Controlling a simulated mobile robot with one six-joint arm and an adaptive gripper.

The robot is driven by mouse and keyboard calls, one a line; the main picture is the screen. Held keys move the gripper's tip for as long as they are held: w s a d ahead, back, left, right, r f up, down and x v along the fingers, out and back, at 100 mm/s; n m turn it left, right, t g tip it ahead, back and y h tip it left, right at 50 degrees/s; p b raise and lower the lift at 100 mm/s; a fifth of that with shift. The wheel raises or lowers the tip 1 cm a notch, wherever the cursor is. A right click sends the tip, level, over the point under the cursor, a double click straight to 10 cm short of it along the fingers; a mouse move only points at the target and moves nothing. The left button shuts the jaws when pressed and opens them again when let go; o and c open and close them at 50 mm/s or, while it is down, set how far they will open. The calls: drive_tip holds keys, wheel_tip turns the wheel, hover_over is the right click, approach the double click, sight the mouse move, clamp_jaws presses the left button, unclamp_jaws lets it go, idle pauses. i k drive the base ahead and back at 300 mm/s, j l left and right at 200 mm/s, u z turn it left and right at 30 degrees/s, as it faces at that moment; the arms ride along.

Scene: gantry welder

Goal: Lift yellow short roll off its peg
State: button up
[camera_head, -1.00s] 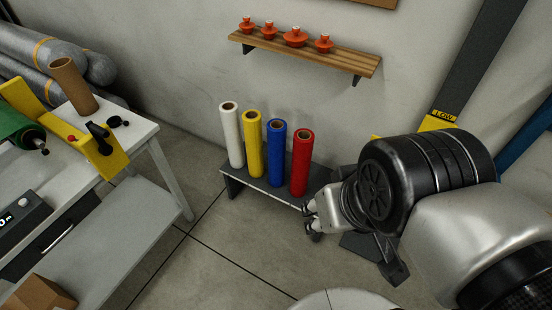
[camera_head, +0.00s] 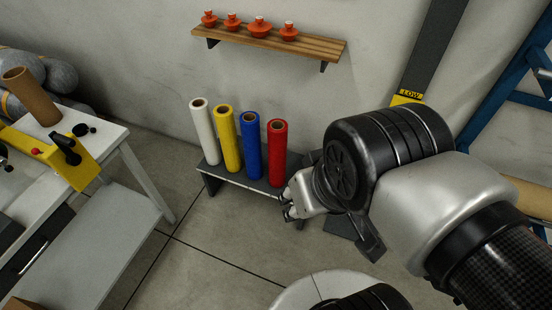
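The yellow roll (camera_head: 227,139) stands upright on a low dark rack (camera_head: 236,182) against the wall, between a white roll (camera_head: 204,132) and a blue roll (camera_head: 250,146). A red roll (camera_head: 277,152) stands at the right end. Any peg inside the yellow roll is hidden. My gripper (camera_head: 288,204) is at the right, in front of the rack's right end and apart from the yellow roll. Its fingers are small and partly turned away, so their opening is unclear. I see nothing held in it.
A white table (camera_head: 150,165) with a yellow dispenser (camera_head: 75,168) and a brown cardboard tube (camera_head: 32,97) stands at the left. A wooden shelf (camera_head: 325,48) with orange items hangs above the rack. The floor before the rack is clear.

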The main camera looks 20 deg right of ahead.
sight(223, 115)
drive_tip(key=i+l+u, duration=0.1)
drive_tip(key=i, duration=0.4)
drive_tip(key=i+l+u, duration=0.1)
drive_tip(key=i+l, duration=0.2)
drive_tip(key=i, duration=0.15)
drive_tip(key=i+l+u, duration=0.1)
drive_tip(key=i+l, duration=0.2)
drive_tip(key=i, duration=0.15)
drive_tip(key=u, duration=1.55)
